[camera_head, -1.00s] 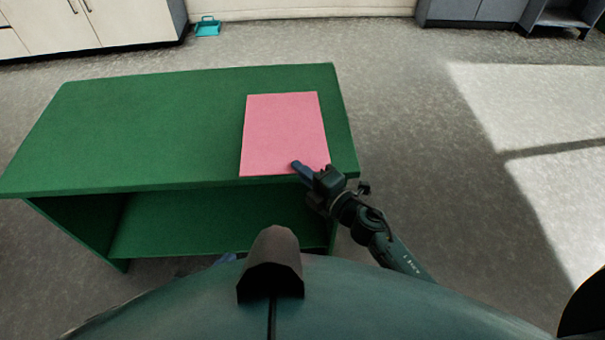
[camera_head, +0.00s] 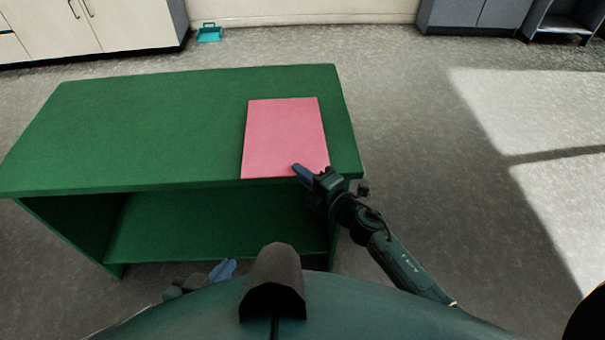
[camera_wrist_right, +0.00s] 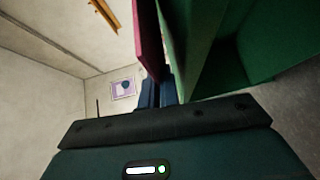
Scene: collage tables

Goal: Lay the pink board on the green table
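The pink board (camera_head: 285,138) is over the right part of the green table's top (camera_head: 150,130), its near edge close to the table's front edge. My right gripper (camera_head: 302,172) is at the board's near right corner, with one blue finger over the board's upper face. In the right wrist view, the board (camera_wrist_right: 148,40) shows nearly edge-on between the fingers (camera_wrist_right: 157,93), close beside the green table (camera_wrist_right: 215,50). I cannot tell whether its whole underside touches the tabletop. My left gripper (camera_head: 222,270) is low in front of the table, away from the board and partly hidden by my body.
The left and middle of the tabletop are bare. An open shelf space (camera_head: 215,220) lies under the top. A teal dustpan-like item (camera_head: 209,33) is on the floor near the far wall, with cabinets (camera_head: 95,25) at the back left. The floor to the right is clear.

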